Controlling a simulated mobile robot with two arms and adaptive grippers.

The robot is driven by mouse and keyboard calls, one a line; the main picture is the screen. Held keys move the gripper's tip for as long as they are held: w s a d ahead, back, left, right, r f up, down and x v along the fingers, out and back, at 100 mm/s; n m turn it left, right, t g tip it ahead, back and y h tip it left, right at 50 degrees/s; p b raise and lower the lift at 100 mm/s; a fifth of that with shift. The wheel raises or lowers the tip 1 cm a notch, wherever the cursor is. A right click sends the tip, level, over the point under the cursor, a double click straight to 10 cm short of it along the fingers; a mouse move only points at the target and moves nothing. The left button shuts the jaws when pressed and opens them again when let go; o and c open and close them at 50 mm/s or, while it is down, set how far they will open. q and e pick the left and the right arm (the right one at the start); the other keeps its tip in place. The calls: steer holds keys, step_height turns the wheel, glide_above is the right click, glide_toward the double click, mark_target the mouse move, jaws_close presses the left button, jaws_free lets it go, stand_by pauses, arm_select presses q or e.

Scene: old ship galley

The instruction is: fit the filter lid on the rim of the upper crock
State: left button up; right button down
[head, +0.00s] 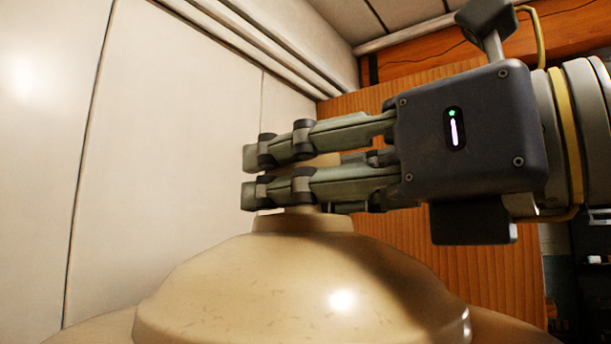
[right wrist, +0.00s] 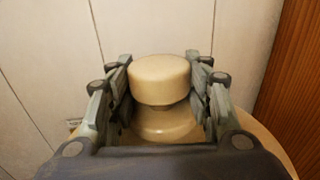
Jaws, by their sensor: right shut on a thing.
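The filter lid (head: 300,280) is a glossy tan dome in the lower middle of the head view. My right gripper (head: 252,178) comes in from the right and is shut on the lid's knob. The right wrist view shows the round knob (right wrist: 160,80) between the two fingers of that gripper (right wrist: 158,88). Below the lid, a wider tan surface (head: 95,332) shows at the bottom edge, probably the upper crock. The rim is hidden under the lid, so I cannot tell whether the lid touches it or sits level. My left gripper is not in view.
A pale panelled wall (head: 150,150) stands close behind and to the left of the lid. An orange-brown wooden panel (head: 490,280) stands behind and to the right. Dark shelving (head: 590,270) shows at the right edge.

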steer(key=shift+f, duration=0.4)
stand_by(0.3)
steer(key=c, duration=0.7)
jaws_free()
steer(key=shift+s, duration=0.15)
steer(key=shift+c, duration=0.2)
steer(key=shift+f, duration=0.2)
steer(key=v, duration=1.2)
steer(key=shift+r, duration=0.15)
